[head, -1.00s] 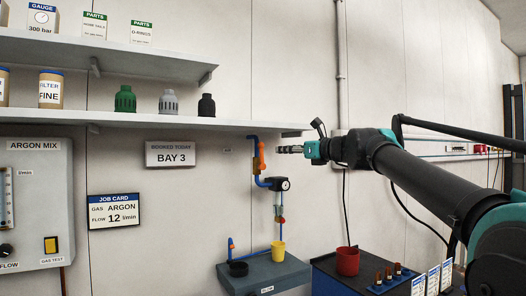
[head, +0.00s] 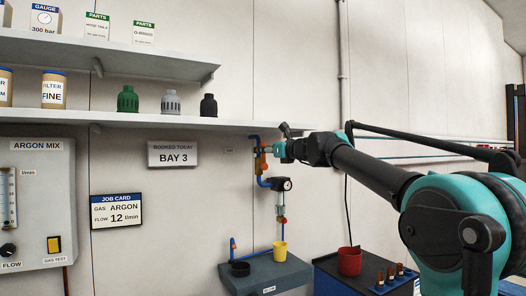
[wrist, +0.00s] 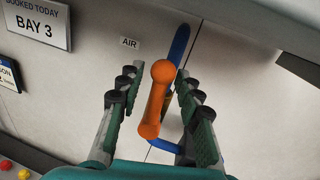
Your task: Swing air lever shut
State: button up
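The orange air lever (wrist: 155,102) lies roughly along the blue air pipe (wrist: 180,43) in the wrist view, below the AIR label (wrist: 130,43). My gripper (wrist: 158,88) is open, with one finger on each side of the lever and visible gaps to both. In the head view my gripper (head: 268,150) is at the upper part of the blue pipe (head: 254,140) and partly hides the lever (head: 263,163). The part of the pipe behind the lever is hidden in the wrist view.
A shelf (head: 200,124) runs just above my gripper. A dark gauge (head: 283,184) sits on the pipe below. A red cup (head: 349,262) stands to the right.

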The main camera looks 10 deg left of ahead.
jog(key=shift+c, duration=0.2)
grip_shut()
jog(key=shift+a, duration=0.1)
jog(key=s+a+f+n+h, duration=0.3)
jog(key=f+n, duration=0.3)
jog(key=n, duration=0.9)
jog(key=shift+s+a+f+h, duration=0.2)
jog(key=shift+a+f+h, duration=0.15)
jog(key=shift+a, duration=0.55)
dwell(0.3)
jog(key=shift+o, duration=0.2)
grip_release()
